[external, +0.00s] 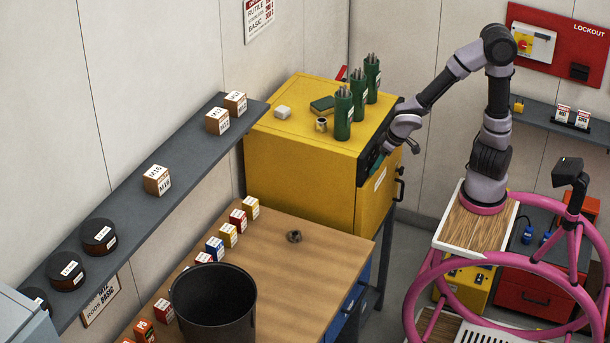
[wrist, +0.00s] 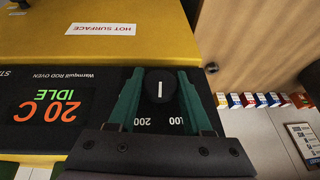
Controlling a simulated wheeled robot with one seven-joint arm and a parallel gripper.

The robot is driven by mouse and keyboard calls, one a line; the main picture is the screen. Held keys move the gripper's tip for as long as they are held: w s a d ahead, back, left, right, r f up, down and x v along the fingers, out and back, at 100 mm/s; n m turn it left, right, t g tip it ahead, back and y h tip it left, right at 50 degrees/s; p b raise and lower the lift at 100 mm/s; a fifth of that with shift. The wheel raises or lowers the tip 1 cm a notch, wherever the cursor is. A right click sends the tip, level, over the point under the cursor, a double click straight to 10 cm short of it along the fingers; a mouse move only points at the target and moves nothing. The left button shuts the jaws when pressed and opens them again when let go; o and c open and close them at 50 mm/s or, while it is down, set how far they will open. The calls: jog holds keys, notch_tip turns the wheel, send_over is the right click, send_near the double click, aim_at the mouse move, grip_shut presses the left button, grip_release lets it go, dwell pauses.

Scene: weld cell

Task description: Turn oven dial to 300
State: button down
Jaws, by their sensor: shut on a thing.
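The yellow rod oven (external: 300,150) stands against the back wall, with a black control panel on its front. In the wrist view the panel is upside down. Its round black dial (wrist: 160,86) bears a short white line, upright in the picture. Labels 200 and 100 show below the dial; a 300 mark does not show. The display (wrist: 50,108) reads 20 C, IDLE. My gripper (wrist: 160,92) is shut on the dial, one teal finger on each side. In the external view my gripper (external: 378,163) is at the panel, and the dial is hidden.
Green rod canisters (external: 343,114), a small cup and boxes stand on the oven top. A HOT SURFACE label (wrist: 100,29) is near the panel. A wooden bench (external: 330,255) with a black bin (external: 213,310) and small boxes is in front of the oven.

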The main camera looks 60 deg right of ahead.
jog(key=shift+c, duration=1.8)
grip_release()
jog(key=shift+s+a+r, duration=0.1)
jog(key=shift+s+r, duration=0.1)
jog(key=shift+r, duration=0.2)
jog(key=v, duration=1)
